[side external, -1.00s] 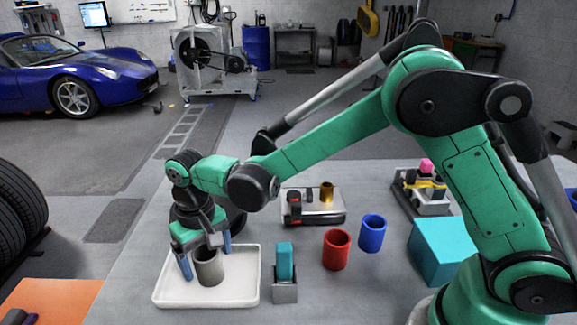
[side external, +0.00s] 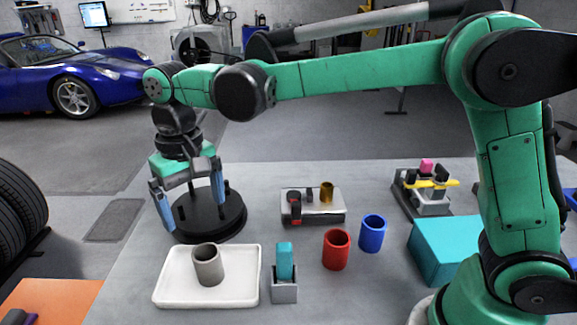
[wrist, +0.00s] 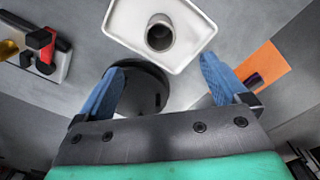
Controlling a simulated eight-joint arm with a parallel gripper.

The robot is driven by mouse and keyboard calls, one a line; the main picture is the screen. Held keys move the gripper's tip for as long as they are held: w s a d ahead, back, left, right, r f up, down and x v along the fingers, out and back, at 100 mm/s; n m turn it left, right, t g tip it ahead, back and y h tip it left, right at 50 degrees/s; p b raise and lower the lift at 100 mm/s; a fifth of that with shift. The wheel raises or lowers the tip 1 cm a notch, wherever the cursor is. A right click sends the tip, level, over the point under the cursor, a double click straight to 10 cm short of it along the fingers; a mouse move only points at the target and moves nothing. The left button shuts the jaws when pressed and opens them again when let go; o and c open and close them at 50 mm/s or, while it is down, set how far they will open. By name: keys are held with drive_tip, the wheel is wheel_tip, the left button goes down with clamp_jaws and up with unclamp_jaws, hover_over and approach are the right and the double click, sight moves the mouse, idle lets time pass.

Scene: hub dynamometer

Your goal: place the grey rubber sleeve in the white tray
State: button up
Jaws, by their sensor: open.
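The grey rubber sleeve (side external: 208,266) stands upright in the white tray (side external: 242,290), a little left of the tray's middle in the side view. In the wrist view the sleeve (wrist: 160,33) stands in the tray (wrist: 200,28) with its open top showing. My gripper (side external: 195,218) is open and empty. Its blue fingertips are above and behind the tray, apart from the sleeve, in front of a round black base. In the wrist view my fingers (wrist: 163,65) are spread wide with nothing between them.
The round black base (side external: 212,222) sits behind the tray. A teal block in a grey holder (side external: 285,290) stands right of the tray, then a red sleeve (side external: 336,250) and a blue sleeve (side external: 372,234). A fixture plate (side external: 320,212) lies behind them. A teal box (side external: 440,252) stands at right.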

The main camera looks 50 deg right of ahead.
drive_tip(key=s+d+t, duration=0.7)
drive_tip(key=s+d, duration=0.3)
drive_tip(key=d, duration=0.4)
drive_tip(key=shift+d+f, duration=0.15)
drive_tip(key=shift+f, duration=0.2)
